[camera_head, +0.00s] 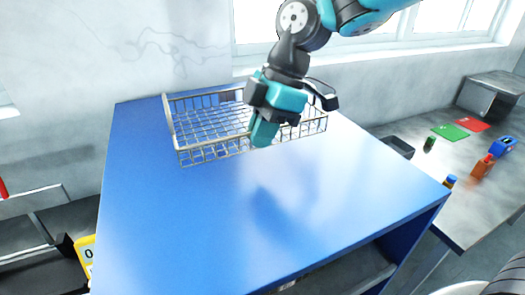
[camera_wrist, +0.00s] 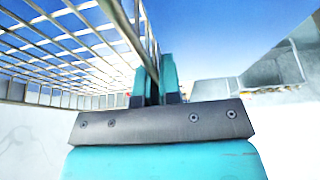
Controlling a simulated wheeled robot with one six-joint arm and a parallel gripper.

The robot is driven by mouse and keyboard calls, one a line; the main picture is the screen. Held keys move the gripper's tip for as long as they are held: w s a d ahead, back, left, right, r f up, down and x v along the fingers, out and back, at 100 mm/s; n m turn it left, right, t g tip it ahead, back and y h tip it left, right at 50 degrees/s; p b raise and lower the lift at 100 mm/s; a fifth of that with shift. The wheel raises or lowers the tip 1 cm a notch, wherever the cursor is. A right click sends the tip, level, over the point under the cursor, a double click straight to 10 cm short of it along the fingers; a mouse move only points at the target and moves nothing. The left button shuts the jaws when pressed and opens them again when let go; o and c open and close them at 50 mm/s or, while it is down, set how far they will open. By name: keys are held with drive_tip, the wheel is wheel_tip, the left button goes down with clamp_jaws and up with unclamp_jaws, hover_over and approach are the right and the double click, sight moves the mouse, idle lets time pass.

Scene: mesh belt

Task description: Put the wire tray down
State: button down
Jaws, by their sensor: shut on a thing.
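The wire tray (camera_head: 184,157) is a rectangular metal mesh basket at the back of the blue table top (camera_head: 170,225). It looks level and is on or just above the blue surface; I cannot tell whether it touches. My gripper (camera_head: 262,134) is shut on the tray's near side wall, toward the right of that wall. In the wrist view the teal fingers (camera_wrist: 158,88) close on the rim of the tray (camera_wrist: 60,50), whose mesh fills the upper left. The gripper hides part of the tray's near wall and right interior.
The blue top is bare in front of the tray. At right, a lower grey table (camera_head: 480,195) holds a green sheet (camera_head: 450,131), a red sheet (camera_head: 472,124), an orange bottle (camera_head: 483,167) and a dark tray (camera_head: 398,146). A wall with windows stands behind.

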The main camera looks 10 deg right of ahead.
sight(262, 169)
drive_tip(key=shift+f+p, duration=0.35)
drive_tip(key=shift+f, duration=1.75)
drive_tip(key=shift+f, duration=0.2)
drive_tip(key=c, duration=1.3)
unclamp_jaws()
drive_tip(key=shift+r, duration=0.1)
